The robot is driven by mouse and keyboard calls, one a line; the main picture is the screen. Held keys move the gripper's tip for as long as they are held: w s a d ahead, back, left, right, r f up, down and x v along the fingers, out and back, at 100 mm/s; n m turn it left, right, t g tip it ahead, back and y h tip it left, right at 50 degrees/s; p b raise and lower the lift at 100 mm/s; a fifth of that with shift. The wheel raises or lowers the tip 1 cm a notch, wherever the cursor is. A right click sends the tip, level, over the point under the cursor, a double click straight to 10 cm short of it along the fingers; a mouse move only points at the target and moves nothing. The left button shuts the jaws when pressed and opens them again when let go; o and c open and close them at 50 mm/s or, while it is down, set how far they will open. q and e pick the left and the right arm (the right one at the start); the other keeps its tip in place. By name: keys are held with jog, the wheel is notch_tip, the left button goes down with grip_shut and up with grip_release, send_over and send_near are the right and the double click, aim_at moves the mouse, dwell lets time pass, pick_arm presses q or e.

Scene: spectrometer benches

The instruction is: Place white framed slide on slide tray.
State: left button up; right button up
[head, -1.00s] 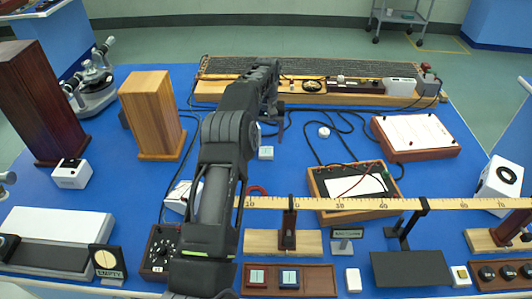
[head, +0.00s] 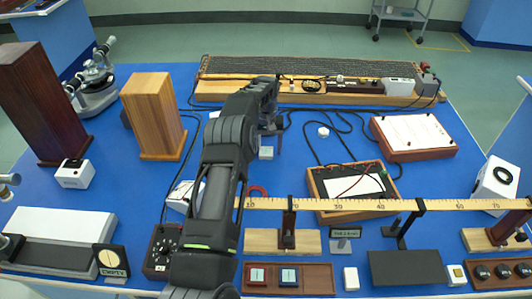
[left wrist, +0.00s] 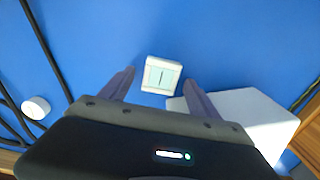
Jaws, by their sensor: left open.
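The white framed slide (head: 266,153) lies on the blue bench top, with a pale face and a dark line in the left wrist view (left wrist: 161,76). My left gripper (head: 276,143) points down just above and beside it. In the left wrist view the fingers of my left gripper (left wrist: 159,78) are apart and empty, with the slide just beyond and between their tips. The slide tray (head: 317,279) is a brown wooden strip at the front of the bench. My right gripper is not in view.
A yellow ruler (head: 350,205) on stands crosses above the bench between slide and tray. A wooden-framed meter box (head: 325,212) stands right of the slide, with loose dark cables nearby. A wooden block (head: 153,115) stands to the left.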

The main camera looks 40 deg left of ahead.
pick_arm(q)
jog(key=shift+c, duration=0.2)
grip_shut()
dwell(0.6)
jog(key=shift+r, duration=0.1)
